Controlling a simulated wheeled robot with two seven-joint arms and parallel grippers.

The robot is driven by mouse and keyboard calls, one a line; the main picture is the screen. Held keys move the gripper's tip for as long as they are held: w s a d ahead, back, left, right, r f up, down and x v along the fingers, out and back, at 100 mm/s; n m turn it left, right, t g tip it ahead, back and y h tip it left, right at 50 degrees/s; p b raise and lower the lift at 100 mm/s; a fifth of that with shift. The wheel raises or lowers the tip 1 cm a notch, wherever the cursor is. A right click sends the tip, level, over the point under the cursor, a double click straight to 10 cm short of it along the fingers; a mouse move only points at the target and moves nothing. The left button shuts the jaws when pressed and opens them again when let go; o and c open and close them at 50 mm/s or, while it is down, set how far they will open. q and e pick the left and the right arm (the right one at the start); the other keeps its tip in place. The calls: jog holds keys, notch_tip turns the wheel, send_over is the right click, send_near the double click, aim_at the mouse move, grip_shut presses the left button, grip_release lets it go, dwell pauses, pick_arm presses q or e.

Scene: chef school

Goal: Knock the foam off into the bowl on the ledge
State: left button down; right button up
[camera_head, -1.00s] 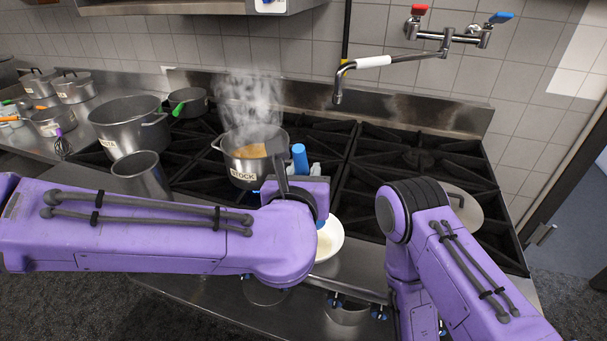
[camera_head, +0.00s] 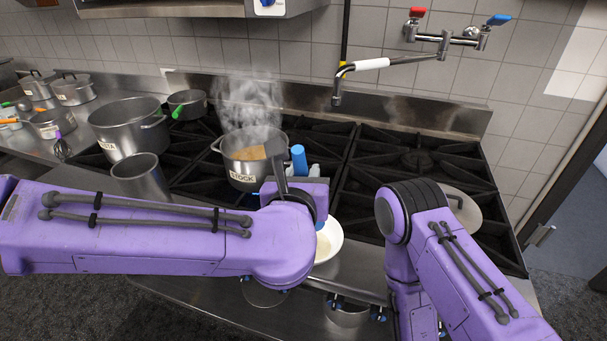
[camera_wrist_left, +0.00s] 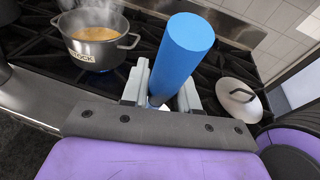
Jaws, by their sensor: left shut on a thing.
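My left gripper (camera_wrist_left: 160,97) is shut on a blue cylindrical handle (camera_wrist_left: 185,52), which stands up between its fingers. The blue handle also shows in the head view (camera_head: 299,160), just right of the stock pot. The tool's working end and any foam on it are hidden behind my gripper and arm. A white bowl (camera_head: 335,232) sits on the steel ledge (camera_head: 352,272) in front of the stove, partly covered by my left wrist. The steel stock pot (camera_head: 243,172) holds steaming yellowish broth. My right arm is at the right; its gripper is not visible.
A tall steel container (camera_head: 141,178), a large pot (camera_head: 128,135) and a small green-handled pan (camera_head: 187,103) stand left of the stock pot. A round lid (camera_head: 462,210) lies on the right burners. A faucet (camera_head: 400,60) reaches over the back. Open burner grates lie right of centre.

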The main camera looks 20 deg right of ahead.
pick_arm(q)
notch_tip(320, 180, up, 7)
jog(key=p, duration=0.4)
jog(key=shift+f, duration=0.1)
dwell(0.3)
